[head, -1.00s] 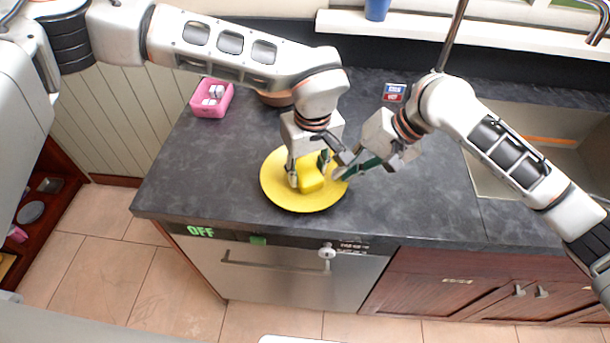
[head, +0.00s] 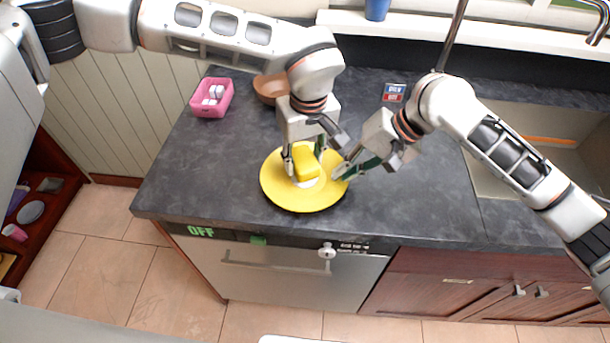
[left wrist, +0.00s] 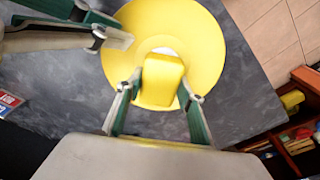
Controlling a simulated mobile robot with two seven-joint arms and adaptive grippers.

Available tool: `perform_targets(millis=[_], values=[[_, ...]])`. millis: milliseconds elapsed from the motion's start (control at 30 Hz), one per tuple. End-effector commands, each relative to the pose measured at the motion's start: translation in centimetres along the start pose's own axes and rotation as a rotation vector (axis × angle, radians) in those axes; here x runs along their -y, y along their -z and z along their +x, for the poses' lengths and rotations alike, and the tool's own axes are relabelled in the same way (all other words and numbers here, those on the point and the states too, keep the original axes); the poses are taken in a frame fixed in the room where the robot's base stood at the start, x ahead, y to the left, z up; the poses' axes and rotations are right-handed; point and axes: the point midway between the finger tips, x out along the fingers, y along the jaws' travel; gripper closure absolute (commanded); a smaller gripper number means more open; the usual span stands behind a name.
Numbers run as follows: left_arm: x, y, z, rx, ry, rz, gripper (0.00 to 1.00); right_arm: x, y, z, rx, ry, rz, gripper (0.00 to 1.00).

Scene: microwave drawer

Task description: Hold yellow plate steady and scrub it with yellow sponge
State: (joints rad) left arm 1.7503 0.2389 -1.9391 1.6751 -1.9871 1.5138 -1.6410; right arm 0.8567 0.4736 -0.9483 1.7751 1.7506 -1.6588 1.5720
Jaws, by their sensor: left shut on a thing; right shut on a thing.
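The yellow plate (head: 279,190) lies flat on the dark counter, and it also shows in the left wrist view (left wrist: 208,45). My left gripper (head: 304,164) is above the plate's middle, shut on the yellow sponge (head: 307,163). In the left wrist view the sponge (left wrist: 161,80) sits between its two fingers over the plate's pale centre; I cannot tell whether it touches the plate. My right gripper (head: 346,171) is shut on the plate's right rim. In the left wrist view its fingers (left wrist: 118,39) overlap the rim.
A pink box (head: 211,97) with small white items and a brown bowl (head: 270,88) stand at the back left of the counter (head: 210,165). The sink (head: 550,150) is at the right. A dishwasher (head: 285,275) is below the front edge. The counter left of the plate is clear.

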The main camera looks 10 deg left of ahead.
Motion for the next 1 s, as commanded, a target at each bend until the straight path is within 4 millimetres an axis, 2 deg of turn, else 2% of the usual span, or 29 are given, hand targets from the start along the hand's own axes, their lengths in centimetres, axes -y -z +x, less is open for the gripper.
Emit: perform_targets(millis=[300, 567, 1000], values=[[-0.1, 0.4, -2.9, -0.001, -0.002, 0.000, 0.80, -0.1, 0.0, 0.1, 0.001, -0.003, 0.000, 1.00], [0.1, 0.5, -3.8, 0.001, 0.000, 0.000, 0.80, -0.1, 0.0, 0.1, 0.001, -0.003, 0.000, 1.00], [4.1, 2.8, -3.5, 0.001, 0.000, -0.002, 0.80, -0.2, 0.0, 0.1, 0.001, -0.004, 0.000, 1.00]])
